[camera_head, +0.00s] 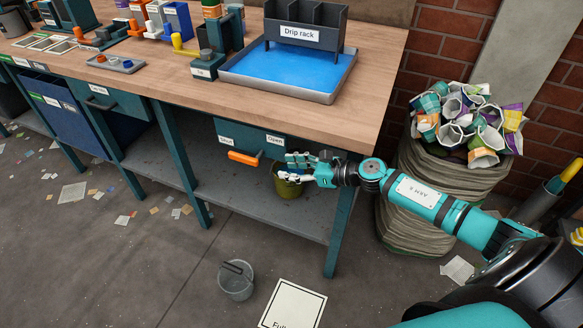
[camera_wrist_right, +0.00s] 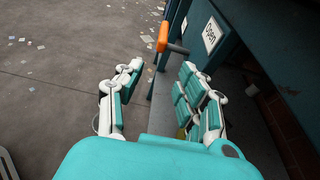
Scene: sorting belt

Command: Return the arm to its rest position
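My right arm (camera_head: 420,195) reaches in from the right in the head view. Its gripper (camera_head: 287,168) is at the front of the bench, below the "Open" label (camera_head: 274,140). In the right wrist view the gripper (camera_wrist_right: 160,78) has its fingers spread, with nothing between them. An orange lever handle (camera_head: 243,158) is just left of the fingertips in the head view, apart from them. The handle (camera_wrist_right: 162,37) shows beyond the fingertips in the wrist view. My left gripper is out of view.
The wooden bench (camera_head: 370,75) carries a drip rack (camera_head: 306,28) over a blue tray (camera_head: 290,68). An olive bucket (camera_head: 287,188) stands partly behind my gripper. A full sack (camera_head: 435,175) stands right of the bench. A clear bucket (camera_head: 237,282) and white floor sign (camera_head: 294,304) are in front.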

